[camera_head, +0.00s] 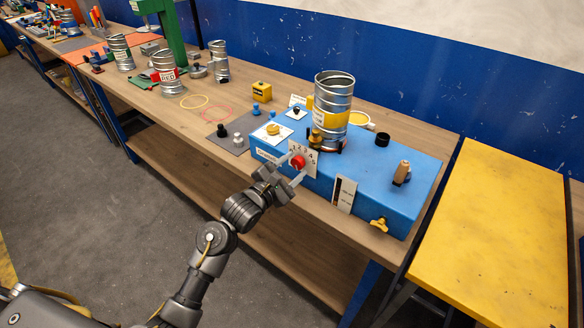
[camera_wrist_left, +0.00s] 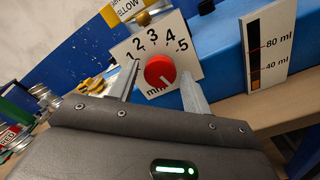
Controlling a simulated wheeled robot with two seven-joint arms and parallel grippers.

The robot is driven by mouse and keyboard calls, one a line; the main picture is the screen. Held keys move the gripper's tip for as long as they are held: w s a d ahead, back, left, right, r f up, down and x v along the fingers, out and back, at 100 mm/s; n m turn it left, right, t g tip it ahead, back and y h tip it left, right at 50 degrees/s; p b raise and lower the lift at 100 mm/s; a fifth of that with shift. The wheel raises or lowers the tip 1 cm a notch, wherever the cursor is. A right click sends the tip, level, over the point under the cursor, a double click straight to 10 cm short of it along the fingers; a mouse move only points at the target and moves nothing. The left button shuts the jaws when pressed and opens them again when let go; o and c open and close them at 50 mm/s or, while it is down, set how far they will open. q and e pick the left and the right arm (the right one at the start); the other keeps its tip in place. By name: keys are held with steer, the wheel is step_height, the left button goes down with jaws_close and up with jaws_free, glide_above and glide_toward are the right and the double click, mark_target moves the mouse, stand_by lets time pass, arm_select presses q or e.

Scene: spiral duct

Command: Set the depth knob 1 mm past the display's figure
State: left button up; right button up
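The red depth knob (camera_head: 298,161) sits on a white dial plate (camera_head: 311,154) on the front of the blue machine (camera_head: 375,170). In the left wrist view the knob (camera_wrist_left: 160,71) is ringed by the figures 1 to 5, with "mm" below, partly hidden. A small pale mark shows near the knob's lower edge. My left gripper (camera_head: 291,170) is open, its fingers (camera_wrist_left: 165,88) on either side of the knob; I cannot tell whether they touch it. No display with a readable figure shows. My right gripper is not in view.
A ribbed metal duct with a yellow label (camera_head: 334,100) stands on the machine. A gauge marked 80 ml and 40 ml (camera_wrist_left: 266,50) is right of the dial. A yellow knob (camera_head: 379,224) sticks out lower right. A yellow table (camera_head: 500,230) stands at right.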

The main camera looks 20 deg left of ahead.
arm_select(q)
steer(key=c, duration=0.7)
steer(key=shift+c, duration=0.2)
